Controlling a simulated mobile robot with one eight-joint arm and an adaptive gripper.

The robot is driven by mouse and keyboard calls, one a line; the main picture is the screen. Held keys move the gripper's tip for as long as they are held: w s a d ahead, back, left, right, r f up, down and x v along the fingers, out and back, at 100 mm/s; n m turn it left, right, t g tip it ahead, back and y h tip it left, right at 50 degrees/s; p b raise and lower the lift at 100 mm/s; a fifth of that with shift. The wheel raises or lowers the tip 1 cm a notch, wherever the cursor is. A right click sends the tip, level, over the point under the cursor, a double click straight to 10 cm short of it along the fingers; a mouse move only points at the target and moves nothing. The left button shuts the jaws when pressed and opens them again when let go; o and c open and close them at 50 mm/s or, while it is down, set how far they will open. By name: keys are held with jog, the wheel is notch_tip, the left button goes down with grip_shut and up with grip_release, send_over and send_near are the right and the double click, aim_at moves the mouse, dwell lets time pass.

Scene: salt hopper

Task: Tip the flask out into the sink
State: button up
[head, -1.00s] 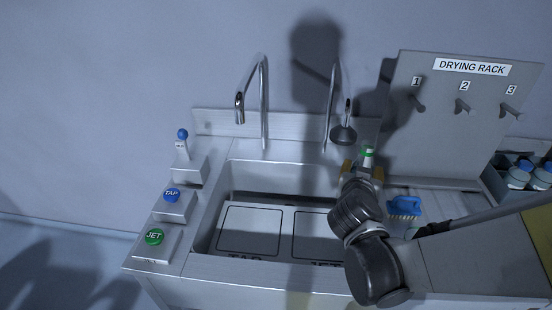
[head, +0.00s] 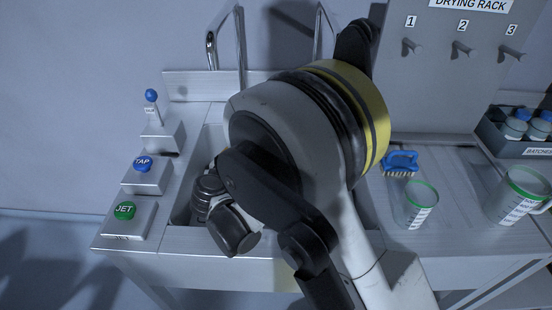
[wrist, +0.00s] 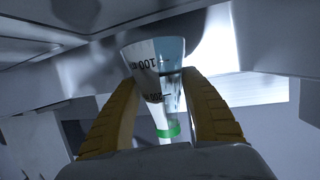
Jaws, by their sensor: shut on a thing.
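The flask (wrist: 153,62) shows in the wrist view, clear and conical with dark volume marks and a green band on its neck. My gripper (wrist: 160,82) is shut on it, a yellow finger on each side. Its wide base points to the top of that picture and its green-banded neck to the bottom. Whether liquid is inside I cannot tell. In the head view my arm hides the flask and the gripper. The steel sink (head: 181,239) is largely covered by my arm, with my wrist links over its left part.
Left of the sink stand the blue TAP button (head: 143,163), the green JET button (head: 125,211) and a blue-topped lever (head: 151,97). Right are a blue brush (head: 401,161), a green-rimmed beaker (head: 416,205), a jug (head: 517,195) and the drying rack (head: 440,85). A faucet (head: 239,50) rises behind.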

jog(key=shift+a+f, duration=0.2)
jog(key=shift+a, duration=0.2)
jog(key=shift+d+r, duration=0.15)
jog(key=shift+d, duration=0.05)
jog(key=shift+w+d+r+m+g+y, duration=0.1)
jog(key=shift+d+r+m+g+y, duration=0.15)
jog(key=shift+m+g+y, duration=0.3)
jog(key=shift+w+d+r+m+g+y, duration=0.1)
jog(key=shift+r+m+g+y, duration=0.2)
jog(key=shift+m+g+y, duration=0.2)
jog(key=shift+w+d+f+m+g+y+p, duration=0.15)
jog(key=shift+f+m+g+y+p, duration=0.2)
jog(key=shift+p, duration=0.3)
jog(key=shift+w+d+r+m+g+y+p, duration=0.1)
jog(key=shift+d+r+m+g+y+p, duration=0.4)
jog(key=shift+p, duration=0.7)
jog(key=shift+a+f+g+y, duration=0.3)
jog(key=shift+y, duration=0.3)
jog(key=shift+m, duration=0.3)
jog(key=shift+s+a+f+m+g+y+p, duration=0.2)
jog(key=shift+m+g+y+p, duration=0.3)
jog(key=shift+y, duration=0.35)
jog(key=shift+s+a+f+m+g+y+p, duration=0.1)
jog(key=shift+a+f+m+g+y+p, duration=0.3)
jog(key=shift+y, duration=0.45)
